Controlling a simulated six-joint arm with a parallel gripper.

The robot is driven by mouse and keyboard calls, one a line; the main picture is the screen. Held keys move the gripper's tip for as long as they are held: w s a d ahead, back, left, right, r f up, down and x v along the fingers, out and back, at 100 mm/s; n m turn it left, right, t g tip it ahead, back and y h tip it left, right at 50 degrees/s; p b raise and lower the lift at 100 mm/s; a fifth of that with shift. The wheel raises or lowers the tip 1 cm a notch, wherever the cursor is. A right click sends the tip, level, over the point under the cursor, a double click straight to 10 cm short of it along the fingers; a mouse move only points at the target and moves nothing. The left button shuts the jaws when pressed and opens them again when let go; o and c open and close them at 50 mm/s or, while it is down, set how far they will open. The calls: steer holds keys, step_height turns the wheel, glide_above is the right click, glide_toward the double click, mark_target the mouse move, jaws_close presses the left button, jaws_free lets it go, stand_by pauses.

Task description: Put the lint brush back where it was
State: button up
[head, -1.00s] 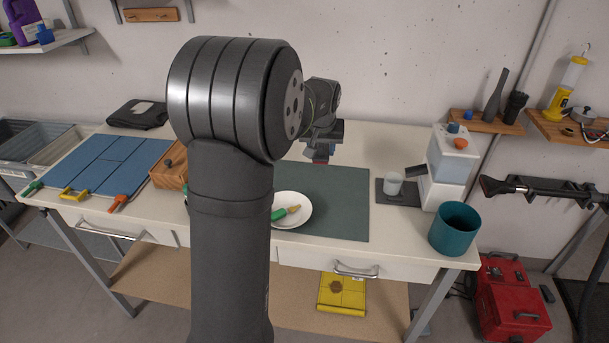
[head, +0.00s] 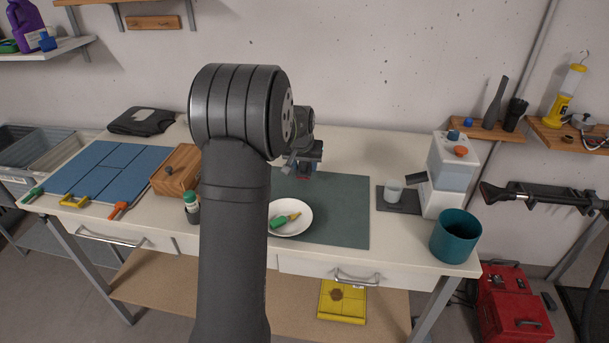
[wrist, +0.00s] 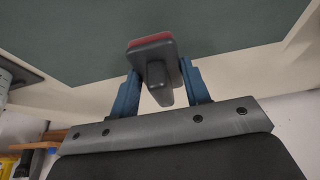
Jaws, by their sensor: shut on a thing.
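The lint brush (wrist: 152,43) is dark grey with a red edge. In the wrist view its handle lies between the two blue fingers of my gripper (wrist: 160,88), which is shut on it. In the head view my gripper (head: 304,164) is over the back left part of the green mat (head: 340,205), with the brush below it, small and mostly hidden. I cannot tell from the head view whether the brush touches the mat.
A white plate (head: 302,228) with a green-handled tool lies on the mat's front left. Left are a wooden box (head: 176,170), a green-capped bottle (head: 192,208) and blue panels (head: 105,168). Right are a water dispenser (head: 447,175), a cup (head: 394,190) and a teal bin (head: 456,236).

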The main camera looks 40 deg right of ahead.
mark_target(304, 170)
steer(key=shift+f, duration=1.9)
steer(key=shift+f, duration=0.2)
steer(key=o, duration=1)
steer(key=shift+c, duration=0.2)
steer(key=shift+r, duration=0.1)
steer(key=v, duration=1.2)
steer(key=shift+d, duration=0.1)
